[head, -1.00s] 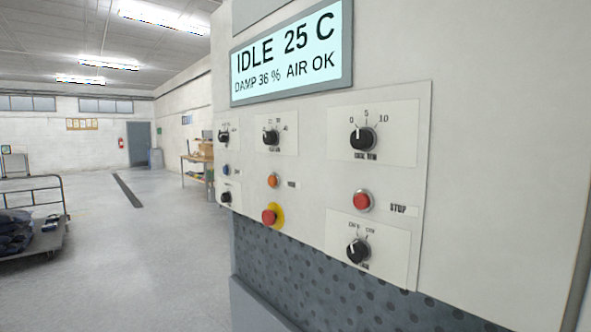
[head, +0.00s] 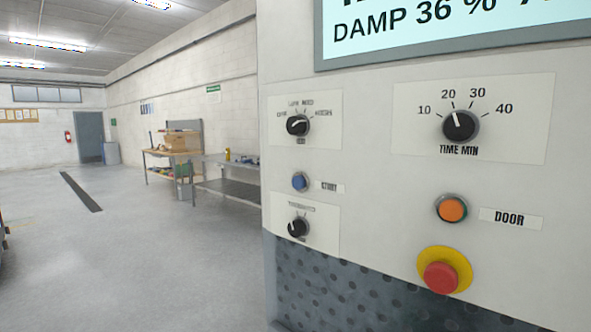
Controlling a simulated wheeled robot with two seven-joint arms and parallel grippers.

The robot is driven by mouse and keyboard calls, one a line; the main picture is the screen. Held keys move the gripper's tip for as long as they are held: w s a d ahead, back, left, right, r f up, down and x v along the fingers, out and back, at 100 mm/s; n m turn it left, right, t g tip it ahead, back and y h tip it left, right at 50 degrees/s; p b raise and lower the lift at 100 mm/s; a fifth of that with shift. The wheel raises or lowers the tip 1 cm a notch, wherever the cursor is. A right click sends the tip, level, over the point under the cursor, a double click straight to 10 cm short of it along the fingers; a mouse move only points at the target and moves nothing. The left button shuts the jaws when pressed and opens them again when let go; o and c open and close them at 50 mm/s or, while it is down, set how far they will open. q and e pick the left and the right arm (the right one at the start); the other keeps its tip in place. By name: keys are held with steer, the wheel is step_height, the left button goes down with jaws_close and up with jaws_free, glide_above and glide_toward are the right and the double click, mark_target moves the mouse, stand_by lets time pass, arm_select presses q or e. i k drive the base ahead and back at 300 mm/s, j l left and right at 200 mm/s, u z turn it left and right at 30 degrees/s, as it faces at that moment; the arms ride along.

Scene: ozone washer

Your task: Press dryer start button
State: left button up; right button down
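The dryer's control panel (head: 375,200) fills the right half of the head view. The blue start button (head: 300,181) sits on its left part, with a label reading START to its right. A black knob (head: 298,125) with a scale is above it and another black knob (head: 298,227) is below it. To the right are the time knob (head: 460,125), the orange door button (head: 452,208) and a red mushroom button (head: 440,275) on a yellow ring. The display (head: 450,28) is cut off at the top and reads DAMP 36 %. Neither gripper shows.
Open grey floor (head: 130,240) lies to the left of the dryer. A workbench (head: 175,155) and a metal table (head: 228,185) stand along the far wall. A blue-grey door (head: 89,136) is at the back. Dark perforated metal (head: 345,290) runs below the panel.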

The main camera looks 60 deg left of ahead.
mark_target(298, 182)
steer(key=k+j, duration=0.1)
steer(key=j, duration=0.3)
steer(key=k+j, duration=0.1)
steer(key=j, duration=0.3)
steer(key=k+j, duration=0.1)
steer(key=j, duration=0.3)
steer(key=j+z, duration=0.1)
steer(key=j, duration=0.3)
steer(key=k+j, duration=0.2)
steer(key=j, duration=0.2)
steer(key=k+j, duration=0.1)
steer(key=j, duration=0.3)
steer(key=k+j, duration=0.1)
steer(key=j, duration=0.3)
